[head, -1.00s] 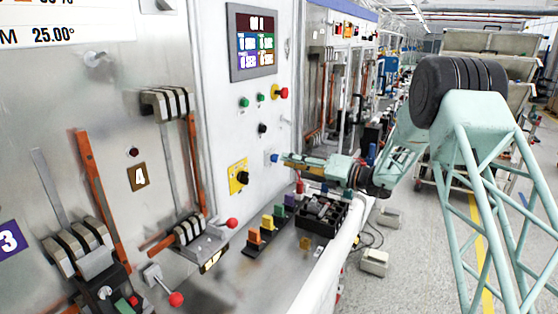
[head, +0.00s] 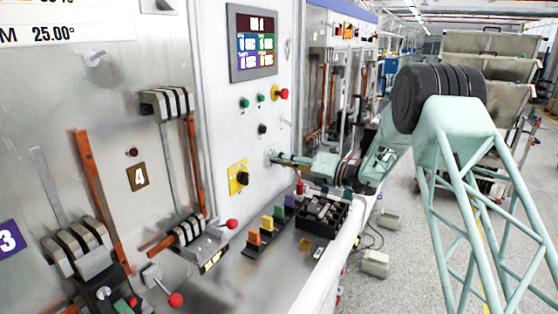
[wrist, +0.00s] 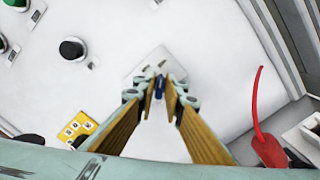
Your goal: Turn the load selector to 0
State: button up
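A yellow plate with a black selector knob (head: 243,178) is on the white panel, left of and below my gripper; its dial markings are too small to read. In the wrist view the yellow plate (wrist: 78,127) is at lower left. My gripper (head: 274,157) is at the panel face, to the right of that plate. In the wrist view my gripper's tan fingers (wrist: 161,84) stand apart, one on each side of a small blue part (wrist: 158,91) on a pale plate. I cannot tell whether they touch it. The head view hides this blue part behind my gripper.
A display (head: 253,43), green buttons (head: 245,103) and a red knob (head: 284,93) are above on the panel. Below are coloured blocks on a ledge and a black tray (head: 318,238). A red part with a thin lead (wrist: 268,148) is right of my fingers.

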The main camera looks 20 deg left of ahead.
grip_shut()
jog(key=shift+n, duration=0.5)
jog(key=shift+s+n+b, duration=0.15)
jog(key=shift+n+b, duration=2.85)
jog(key=shift+n, duration=1.4)
jog(key=shift+o, duration=2.1)
grip_release()
